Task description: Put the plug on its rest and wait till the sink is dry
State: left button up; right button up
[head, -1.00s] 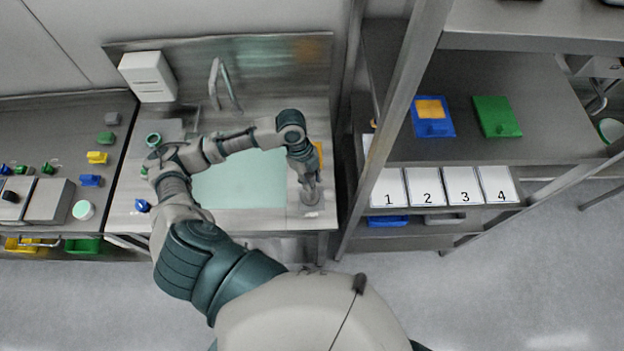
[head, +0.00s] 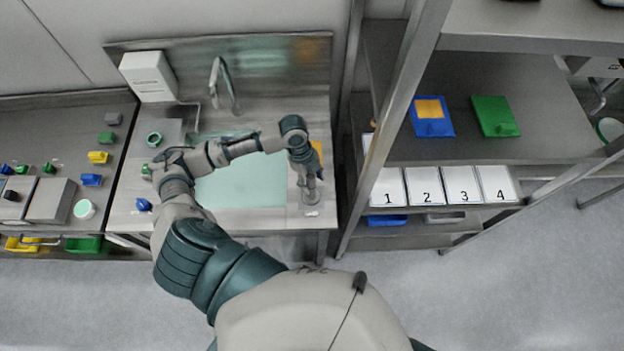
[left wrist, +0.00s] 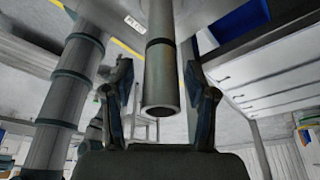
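The sink (head: 240,182) shows a pale green surface in its basin, partly behind my left arm. A grey upright tube, which looks like the plug (head: 313,192), stands on the counter to the right of the basin. In the left wrist view the plug (left wrist: 160,80) is a hollow grey tube between two dark fingers. My left gripper (head: 311,178) is at the upper part of the tube. In the left wrist view its fingers (left wrist: 160,105) are spread, with gaps on both sides of the tube. A partly hidden label (left wrist: 133,22) reads "PLU". My right gripper is out of view.
A tap (head: 222,85) rises behind the basin and a white box (head: 147,76) hangs at the back left. A shelf rack (head: 400,100) stands close on the right. A counter (head: 110,185) with coloured parts lies left.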

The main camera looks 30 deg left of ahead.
pick_arm(q)
jog(key=v, duration=1.2)
jog(key=shift+b, duration=0.35)
